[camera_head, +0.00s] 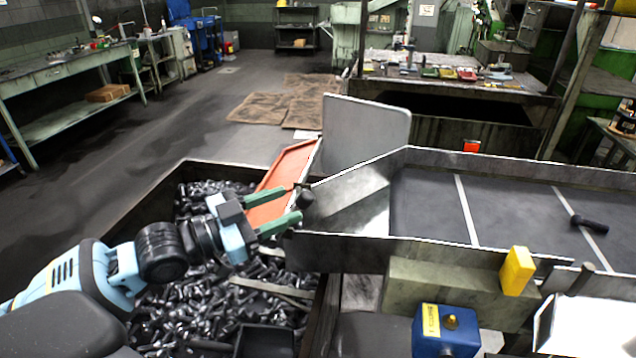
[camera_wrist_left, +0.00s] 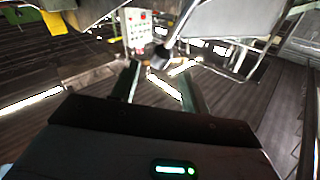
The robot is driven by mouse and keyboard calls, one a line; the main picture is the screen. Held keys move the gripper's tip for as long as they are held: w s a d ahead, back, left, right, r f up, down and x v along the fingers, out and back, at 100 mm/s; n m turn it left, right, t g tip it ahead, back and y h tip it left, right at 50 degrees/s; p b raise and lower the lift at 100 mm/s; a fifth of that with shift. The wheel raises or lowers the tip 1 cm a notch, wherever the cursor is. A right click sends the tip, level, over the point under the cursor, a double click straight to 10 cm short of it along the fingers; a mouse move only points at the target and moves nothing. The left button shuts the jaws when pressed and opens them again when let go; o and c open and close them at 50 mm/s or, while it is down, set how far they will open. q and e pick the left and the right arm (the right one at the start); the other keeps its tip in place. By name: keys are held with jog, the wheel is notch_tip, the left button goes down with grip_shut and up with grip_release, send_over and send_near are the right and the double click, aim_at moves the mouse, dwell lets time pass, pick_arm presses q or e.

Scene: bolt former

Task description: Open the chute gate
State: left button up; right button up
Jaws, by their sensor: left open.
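The chute (camera_head: 350,200) is a bare metal trough at the left end of the conveyor. A dark round knob (camera_head: 306,197) on a short stem sits at its left edge, by an orange sloping plate (camera_head: 283,182). Which plate is the gate I cannot tell for sure. My left gripper (camera_head: 294,204) is open, its green fingers pointing at the knob from the left. In the left wrist view the knob (camera_wrist_left: 160,60) shows between or just beyond the fingertips (camera_wrist_left: 158,82); contact is not clear. My right gripper is not in view.
A bin (camera_head: 180,165) full of dark bolts lies below my left arm. A grey upright panel (camera_head: 365,135) stands behind the chute. One dark bolt (camera_head: 590,223) lies on the conveyor belt (camera_head: 430,205). A yellow block (camera_head: 517,270) and a blue box (camera_head: 445,333) are at the near side.

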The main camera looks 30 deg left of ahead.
aim_at(313, 196)
pick_arm(q)
jog(key=shift+s+f+m+g, duration=0.1)
jog(key=shift+m+g, duration=0.2)
jog(key=shift+m, duration=0.4)
jog(key=shift+x, duration=3.05)
jog(key=shift+p+x, duration=0.3)
jog(key=shift+x, duration=0.5)
jog(key=shift+c, duration=0.5)
grip_shut()
